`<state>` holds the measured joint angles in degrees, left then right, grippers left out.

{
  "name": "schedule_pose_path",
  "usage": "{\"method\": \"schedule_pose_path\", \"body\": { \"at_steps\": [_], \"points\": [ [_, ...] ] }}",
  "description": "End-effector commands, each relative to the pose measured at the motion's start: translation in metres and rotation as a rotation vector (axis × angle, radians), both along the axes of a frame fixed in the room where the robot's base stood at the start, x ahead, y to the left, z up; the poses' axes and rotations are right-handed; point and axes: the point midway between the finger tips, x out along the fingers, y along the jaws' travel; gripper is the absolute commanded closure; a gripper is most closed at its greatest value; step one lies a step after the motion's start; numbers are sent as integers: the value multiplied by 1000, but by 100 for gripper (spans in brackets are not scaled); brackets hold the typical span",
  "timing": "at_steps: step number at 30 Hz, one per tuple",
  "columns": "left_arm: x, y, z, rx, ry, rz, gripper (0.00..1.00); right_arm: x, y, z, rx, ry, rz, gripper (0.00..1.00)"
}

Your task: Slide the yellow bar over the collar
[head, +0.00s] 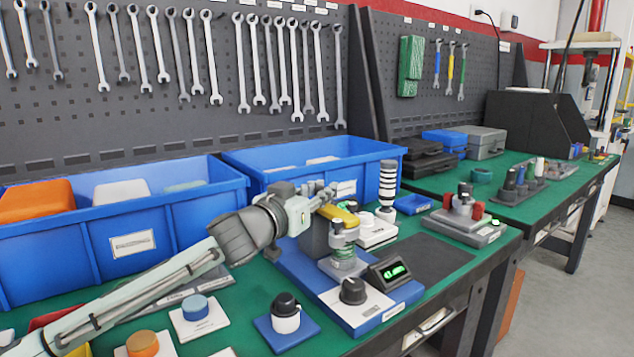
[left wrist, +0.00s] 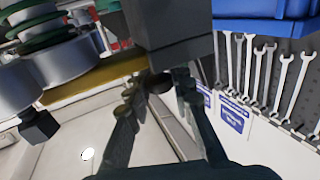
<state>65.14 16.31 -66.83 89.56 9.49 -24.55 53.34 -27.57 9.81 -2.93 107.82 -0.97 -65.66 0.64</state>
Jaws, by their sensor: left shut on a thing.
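The yellow bar (head: 338,214) lies on top of the grey block on the blue test base, its near end close to the metal collar stack (head: 343,262) with a green band. In the left wrist view the bar (left wrist: 90,82) runs from the metal cylinders (left wrist: 58,62) to a dark knob between the fingertips (left wrist: 160,84). The fingers partly hide that end. My right gripper is not in view.
A dial box (head: 352,291) and a green-lit display (head: 391,272) stand in front of the collar. A black-and-white striped cylinder (head: 387,183) stands behind. Blue bins (head: 125,222) line the wall side. A dark mat (head: 425,262) to the right is clear.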

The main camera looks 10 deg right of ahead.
Motion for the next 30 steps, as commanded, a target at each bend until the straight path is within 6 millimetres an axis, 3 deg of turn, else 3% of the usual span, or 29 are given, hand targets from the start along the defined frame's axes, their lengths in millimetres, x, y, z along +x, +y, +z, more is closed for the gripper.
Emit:
{"method": "schedule_pose_path", "body": {
  "at_steps": [13,14,18,30],
  "points": [
    [-3,-3,-1,-1,0,-9,100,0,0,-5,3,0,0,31],
    [-3,-3,-1,-2,1,-9,75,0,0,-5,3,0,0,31],
    [-3,-2,-1,-3,0,-8,58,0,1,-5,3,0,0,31],
    [0,0,10,-2,-5,-2,57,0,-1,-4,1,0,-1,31]
  ]
}}
